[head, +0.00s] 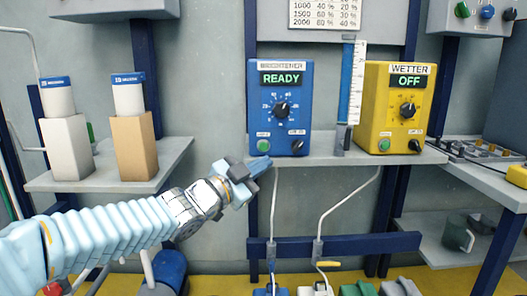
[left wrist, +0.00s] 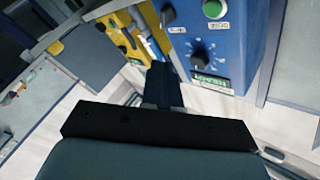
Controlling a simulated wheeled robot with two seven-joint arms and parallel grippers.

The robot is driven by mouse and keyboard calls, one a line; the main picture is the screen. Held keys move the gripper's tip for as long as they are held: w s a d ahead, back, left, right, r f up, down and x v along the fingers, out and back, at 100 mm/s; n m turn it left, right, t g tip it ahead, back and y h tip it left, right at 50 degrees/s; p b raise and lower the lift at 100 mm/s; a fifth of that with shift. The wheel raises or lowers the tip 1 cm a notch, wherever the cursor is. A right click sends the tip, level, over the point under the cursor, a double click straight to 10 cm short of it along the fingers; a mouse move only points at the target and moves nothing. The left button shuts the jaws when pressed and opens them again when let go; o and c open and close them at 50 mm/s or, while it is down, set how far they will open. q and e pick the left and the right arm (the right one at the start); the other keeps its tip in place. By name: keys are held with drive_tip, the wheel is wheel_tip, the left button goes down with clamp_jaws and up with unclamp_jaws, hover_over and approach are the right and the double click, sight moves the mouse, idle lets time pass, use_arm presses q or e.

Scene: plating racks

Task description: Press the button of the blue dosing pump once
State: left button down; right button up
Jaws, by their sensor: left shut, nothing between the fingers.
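The blue dosing pump (head: 298,122) stands on a grey shelf and its display (head: 282,78) reads READY. Its round green button (head: 263,146) is at the lower left of the front, beside a black knob at lower right. My left gripper (head: 262,165) is shut and empty, just below and in front of the green button, apart from it as far as I can tell. In the left wrist view the pump (left wrist: 232,45) appears upside down at upper right, with the green button (left wrist: 213,9) near the top edge. The closed fingers (left wrist: 163,85) point toward the pump side. My right gripper is out of view.
A yellow pump (head: 399,110) labelled WETTER, display OFF, stands on the same shelf (head: 325,160). A ruler-like gauge (head: 352,85) stands between the pumps. Two bottles on blocks (head: 65,145) (head: 134,145) sit on the left shelf. Hoses hang below the pumps.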

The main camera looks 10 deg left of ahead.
sight(260, 152)
use_arm(q)
drive_tip(key=shift+w, duration=0.1)
drive_tip(key=shift+w+a+p, duration=0.4)
drive_tip(key=shift+w+p, duration=0.35)
drive_tip(key=shift+w, duration=0.65)
drive_tip(key=shift+w+a+p, duration=0.4)
drive_tip(key=shift+w+p, duration=0.4)
drive_tip(key=shift+w, duration=0.55)
drive_tip(key=shift+w+a+p, duration=0.4)
drive_tip(key=shift+w+p, duration=0.35)
drive_tip(key=shift+w, duration=0.65)
drive_tip(key=shift+w, duration=0.1)
drive_tip(key=shift+w+a, duration=0.1)
drive_tip(key=shift+w, duration=0.2)
